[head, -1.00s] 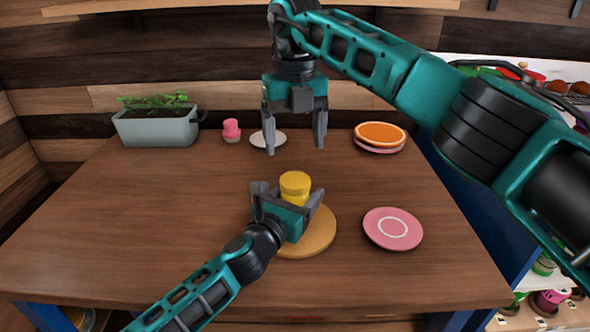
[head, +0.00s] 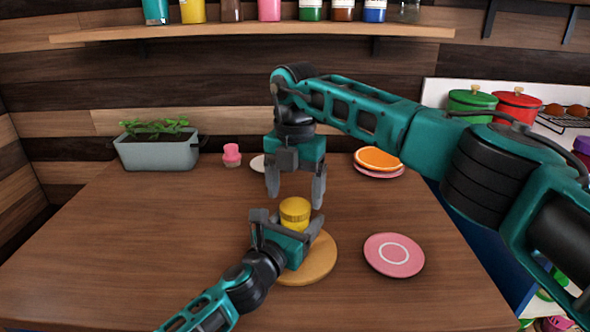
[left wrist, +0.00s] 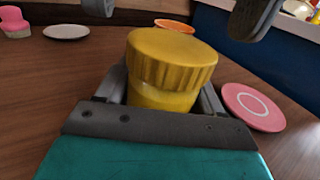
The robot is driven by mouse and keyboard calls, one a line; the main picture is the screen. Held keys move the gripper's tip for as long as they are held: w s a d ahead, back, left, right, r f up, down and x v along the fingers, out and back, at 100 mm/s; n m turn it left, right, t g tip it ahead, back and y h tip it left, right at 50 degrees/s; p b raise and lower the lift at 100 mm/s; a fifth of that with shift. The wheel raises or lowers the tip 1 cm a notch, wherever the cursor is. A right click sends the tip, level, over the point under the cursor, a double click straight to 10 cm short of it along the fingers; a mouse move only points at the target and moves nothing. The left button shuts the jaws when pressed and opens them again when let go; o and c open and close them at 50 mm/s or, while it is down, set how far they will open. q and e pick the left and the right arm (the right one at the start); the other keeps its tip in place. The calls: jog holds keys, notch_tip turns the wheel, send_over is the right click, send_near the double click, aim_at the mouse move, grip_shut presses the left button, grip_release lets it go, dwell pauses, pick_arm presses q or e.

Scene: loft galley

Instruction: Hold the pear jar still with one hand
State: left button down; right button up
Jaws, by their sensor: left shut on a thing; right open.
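The pear jar, a yellow jar with a ridged yellow lid (head: 295,211), stands upright on a round wooden board (head: 318,266). It fills the middle of the left wrist view (left wrist: 170,75). My left gripper (head: 290,226) is shut on the jar's body below the lid, with a finger on each side. My right gripper (head: 296,196) points down, open and empty, close above and behind the jar. Its fingertips also show at the top of the left wrist view. The lower part of the jar is hidden by my left gripper.
A pink plate (head: 394,255) lies right of the board. Orange and pink plates (head: 378,161) are stacked at the back right. The table's left side is clear.

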jog(key=shift+f, duration=1.3)
jog(key=shift+c, duration=0.5)
jog(key=c, duration=1)
jog(key=n, duration=1.1)
jog(key=shift+r+n, duration=0.1)
jog(key=shift+n, duration=0.2)
jog(key=n, duration=1)
jog(key=shift+r, duration=0.2)
